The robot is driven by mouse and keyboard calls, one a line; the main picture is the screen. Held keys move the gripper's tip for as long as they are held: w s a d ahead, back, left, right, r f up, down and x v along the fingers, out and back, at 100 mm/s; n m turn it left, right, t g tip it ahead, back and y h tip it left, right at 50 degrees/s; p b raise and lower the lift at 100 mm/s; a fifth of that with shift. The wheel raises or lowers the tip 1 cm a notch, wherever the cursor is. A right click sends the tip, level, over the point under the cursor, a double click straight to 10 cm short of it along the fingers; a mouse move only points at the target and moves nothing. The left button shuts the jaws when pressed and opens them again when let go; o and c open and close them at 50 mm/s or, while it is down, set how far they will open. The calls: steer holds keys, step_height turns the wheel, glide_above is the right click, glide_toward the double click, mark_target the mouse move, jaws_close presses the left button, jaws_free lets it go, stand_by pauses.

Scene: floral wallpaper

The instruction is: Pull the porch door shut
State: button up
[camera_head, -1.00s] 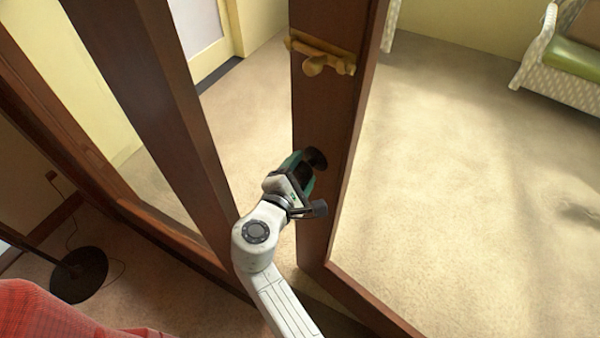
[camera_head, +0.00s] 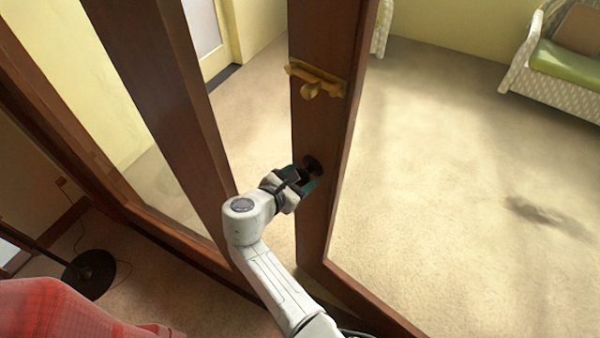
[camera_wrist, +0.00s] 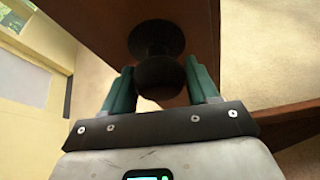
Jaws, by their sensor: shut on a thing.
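The porch door is a brown wooden frame with a large glass pane; its near stile (camera_head: 322,130) stands in the middle of the head view, with the door standing open. A brass latch (camera_head: 316,80) sits high on the stile. Below it is a dark round knob (camera_head: 313,164), also seen in the wrist view (camera_wrist: 157,75). My gripper (camera_head: 308,178) is at this knob. In the wrist view its two green fingers (camera_wrist: 161,88) stand either side of the knob and are shut on it. The fingers partly hide the knob in the head view.
A brown door frame post (camera_head: 165,100) stands left of the opening. A white wicker seat with a green cushion (camera_head: 568,68) is at the far right. A dark round lamp base (camera_head: 90,274) and a red piece of furniture (camera_head: 60,312) are at the lower left.

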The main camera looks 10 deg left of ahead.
steer(key=shift+f+n, duration=0.1)
steer(key=shift+n, duration=0.3)
stand_by(0.4)
